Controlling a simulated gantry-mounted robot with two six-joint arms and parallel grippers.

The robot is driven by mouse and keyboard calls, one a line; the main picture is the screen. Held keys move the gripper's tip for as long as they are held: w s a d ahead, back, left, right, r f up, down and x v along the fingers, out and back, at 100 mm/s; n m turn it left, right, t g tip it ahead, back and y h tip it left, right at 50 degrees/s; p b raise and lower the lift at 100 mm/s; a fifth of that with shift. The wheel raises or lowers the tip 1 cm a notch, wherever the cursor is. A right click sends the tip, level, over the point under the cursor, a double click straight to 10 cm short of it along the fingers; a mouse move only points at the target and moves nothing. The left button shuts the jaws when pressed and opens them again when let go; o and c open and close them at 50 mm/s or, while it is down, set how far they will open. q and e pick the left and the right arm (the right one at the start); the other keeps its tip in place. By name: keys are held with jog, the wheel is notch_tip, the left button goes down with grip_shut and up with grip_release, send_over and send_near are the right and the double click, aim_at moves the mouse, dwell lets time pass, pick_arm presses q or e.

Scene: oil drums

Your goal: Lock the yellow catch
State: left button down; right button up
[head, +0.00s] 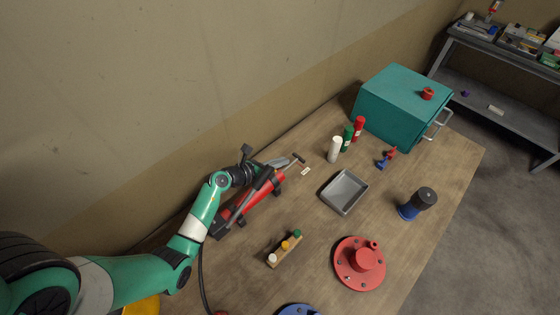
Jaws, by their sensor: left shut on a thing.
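My left gripper (262,172) is at the far end of the green arm, over the back end of a red tool (262,195). The red tool is a long cylinder with dark ends and a grey bar, lying on the table near the wall. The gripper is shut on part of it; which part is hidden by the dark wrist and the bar. I cannot make out a yellow catch there. A yellow knob (285,245) stands between a white and a green one on a small wooden block (284,257). My right gripper is not in view.
White, green and red bottles and a teal box (382,115) are at the back. A black hose hangs by the arm.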

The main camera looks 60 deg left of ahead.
pick_arm(q)
jog(key=shift+a+r+n, duration=0.1)
jog(key=shift+a+n, duration=0.05)
jog(key=shift+n, duration=0.15)
jog(key=shift+h+p, duration=0.3)
jog(key=c, duration=1)
grip_release()
jog(key=shift+f, duration=0.2)
jog(key=shift+o, duration=0.2)
jog(key=shift+s, duration=0.1)
jog(key=shift+s+r, duration=0.15)
jog(key=shift+s, duration=0.1)
jog(key=p+v, duration=0.2)
jog(key=v, duration=0.9)
jog(key=shift+p, duration=0.35)
